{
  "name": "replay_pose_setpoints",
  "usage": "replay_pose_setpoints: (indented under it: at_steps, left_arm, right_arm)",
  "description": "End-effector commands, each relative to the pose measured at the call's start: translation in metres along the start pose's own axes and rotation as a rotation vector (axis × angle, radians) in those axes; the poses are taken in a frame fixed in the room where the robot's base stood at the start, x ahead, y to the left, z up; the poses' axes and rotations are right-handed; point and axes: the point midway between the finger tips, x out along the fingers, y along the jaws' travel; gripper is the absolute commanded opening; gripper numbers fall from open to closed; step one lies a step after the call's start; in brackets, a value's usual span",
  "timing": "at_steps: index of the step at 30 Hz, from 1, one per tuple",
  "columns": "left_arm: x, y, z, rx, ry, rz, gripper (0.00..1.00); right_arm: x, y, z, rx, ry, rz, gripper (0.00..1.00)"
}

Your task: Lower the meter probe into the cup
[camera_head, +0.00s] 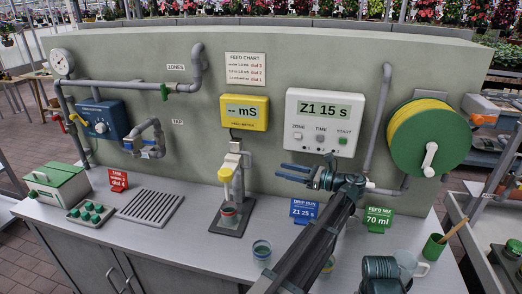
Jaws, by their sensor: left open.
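The meter probe (225,176) has a yellow top and a pale body. It is held on a grey stand (236,158) below the yellow feed meter (245,113), which reads "-- mS". Whether the probe tip enters the cup is too small to tell. My left gripper (284,171) is open, its blue fingers pointing left, to the right of the probe and apart from it.
Another cup (262,250) stands on the counter in front. My arm covers part of the counter and another cup. A blue sign (304,211) and a green sign (378,218) stand at the right. A drain grate (150,207) lies left of the stand.

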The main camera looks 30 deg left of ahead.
Motion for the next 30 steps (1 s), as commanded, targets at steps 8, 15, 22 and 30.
replay_pose_setpoints:
  at_steps: [8, 15, 22, 30]
  left_arm:
    - [0.005, -0.005, 0.01, 0.038, -0.042, 0.008, 0.47]
    - [0.038, -0.004, 0.011, 0.036, -0.041, 0.009, 0.47]
    - [0.086, -0.004, 0.012, 0.035, -0.04, 0.01, 0.47]
    - [0.126, -0.004, 0.014, 0.035, -0.04, 0.008, 0.47]
  right_arm:
    - [0.0, 0.0, 0.0, 0.0, 0.0, 0.0, 0.5]
    - [0.0, 0.0, 0.0, 0.0, 0.0, 0.0, 0.5]
    - [0.0, 0.0, 0.0, 0.0, 0.0, 0.0, 0.5]
    - [0.0, 0.0, 0.0, 0.0, 0.0, 0.0, 0.5]
